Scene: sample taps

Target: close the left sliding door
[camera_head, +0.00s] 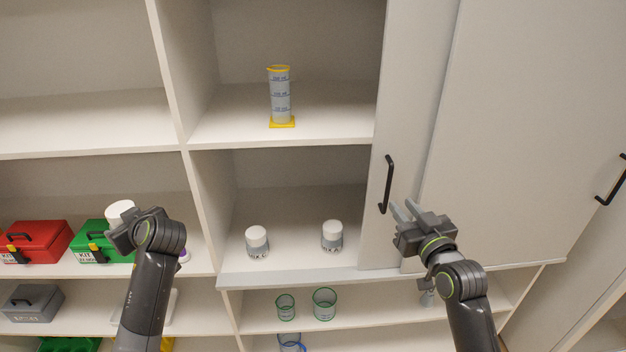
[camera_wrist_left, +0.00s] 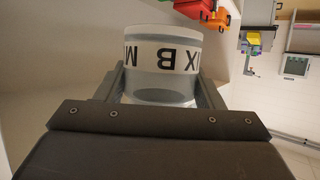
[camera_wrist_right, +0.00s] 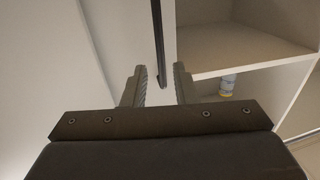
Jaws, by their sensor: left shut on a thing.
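The left sliding door (camera_head: 418,90) is a pale grey panel with a vertical black handle (camera_head: 387,184) near its left edge. It stands slid to the right, leaving the shelves on its left open. My right gripper (camera_head: 402,211) is open, just right of the handle's lower end. In the right wrist view, the handle (camera_wrist_right: 159,45) hangs beyond and between the fingertips (camera_wrist_right: 160,75), with no clear contact. My left gripper (camera_head: 122,226) is shut on a white jar (camera_head: 119,211), whose lettered label shows in the left wrist view (camera_wrist_left: 163,52).
A second grey door panel (camera_head: 520,130) with a black handle (camera_head: 611,178) overlaps on the right. The open bay holds a measuring cylinder (camera_head: 281,97) and two white-capped bottles (camera_head: 257,241) (camera_head: 332,235). Red (camera_head: 38,240) and green (camera_head: 92,243) boxes stand at left, green-rimmed beakers (camera_head: 324,303) below.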

